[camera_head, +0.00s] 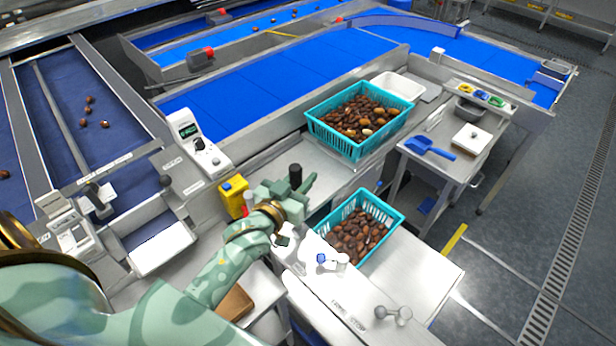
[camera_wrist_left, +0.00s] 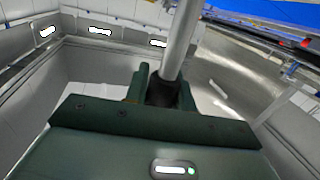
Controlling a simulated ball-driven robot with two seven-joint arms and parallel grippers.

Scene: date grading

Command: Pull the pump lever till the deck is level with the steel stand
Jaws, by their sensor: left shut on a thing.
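My left gripper (camera_head: 293,190) is shut on the black grip (camera_head: 296,172) of the pump lever. In the left wrist view the grip (camera_wrist_left: 163,92) sits between my fingers (camera_wrist_left: 160,88), and the steel lever rod (camera_wrist_left: 182,38) runs on from it. The pale metal deck (camera_head: 425,278) lies at the lower right and bears a teal crate of dates (camera_head: 385,248). A steel stand surface (camera_head: 318,155) shows behind, beside a second teal crate (camera_head: 362,150). The deck looks lower than it, though the exact height gap is hard to tell. My right gripper is out of view.
A side table (camera_head: 440,175) with a blue scoop (camera_head: 430,147) stands at the right. A yellow box (camera_head: 234,196) is close left of my gripper. A scale-like device (camera_head: 195,142) and blue conveyors (camera_head: 260,90) lie behind. Floor at the right is clear.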

